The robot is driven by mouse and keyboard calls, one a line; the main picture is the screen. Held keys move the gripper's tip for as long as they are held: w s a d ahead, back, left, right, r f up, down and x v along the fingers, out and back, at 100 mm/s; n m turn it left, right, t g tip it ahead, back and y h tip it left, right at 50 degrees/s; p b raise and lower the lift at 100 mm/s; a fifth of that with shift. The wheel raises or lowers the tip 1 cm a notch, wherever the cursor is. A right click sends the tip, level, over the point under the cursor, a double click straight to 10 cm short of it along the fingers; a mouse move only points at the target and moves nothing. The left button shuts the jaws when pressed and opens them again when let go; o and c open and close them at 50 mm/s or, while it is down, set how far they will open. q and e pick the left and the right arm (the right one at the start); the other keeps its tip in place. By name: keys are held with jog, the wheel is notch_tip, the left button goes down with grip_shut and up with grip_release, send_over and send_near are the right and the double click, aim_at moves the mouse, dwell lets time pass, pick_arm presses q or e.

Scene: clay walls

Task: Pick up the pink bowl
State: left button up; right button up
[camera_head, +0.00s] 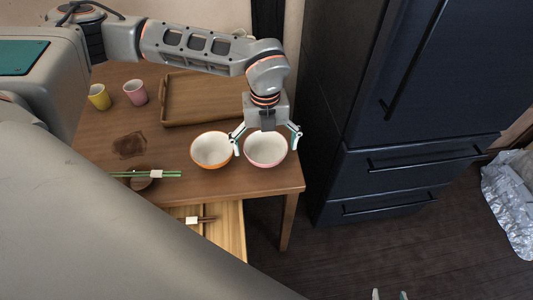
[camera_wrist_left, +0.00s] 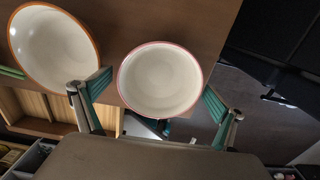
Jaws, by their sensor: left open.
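The pink bowl (camera_head: 265,150), white inside with a pink rim, sits upright on the wooden table near its right corner. In the left wrist view the pink bowl (camera_wrist_left: 160,78) lies between the fingers. My left gripper (camera_head: 266,143) is open, pointing down, with one finger on each side of the pink bowl; contact is not clear. It also shows in the left wrist view (camera_wrist_left: 156,100). Nothing is in its grasp. My right gripper (camera_head: 390,295) shows only as two separated fingertips at the bottom edge of the head view, away from the table.
An orange-rimmed bowl (camera_head: 211,150) stands close left of the pink one, near my left finger. A wooden tray (camera_head: 202,99), yellow cup (camera_head: 99,97), pink cup (camera_head: 135,92) and green chopsticks (camera_head: 145,174) are on the table (camera_head: 215,186). A dark fridge (camera_head: 375,120) stands to the right.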

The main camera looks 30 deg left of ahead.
pick_arm(q)
jog(key=c, duration=1.3)
jog(key=shift+o, duration=0.2)
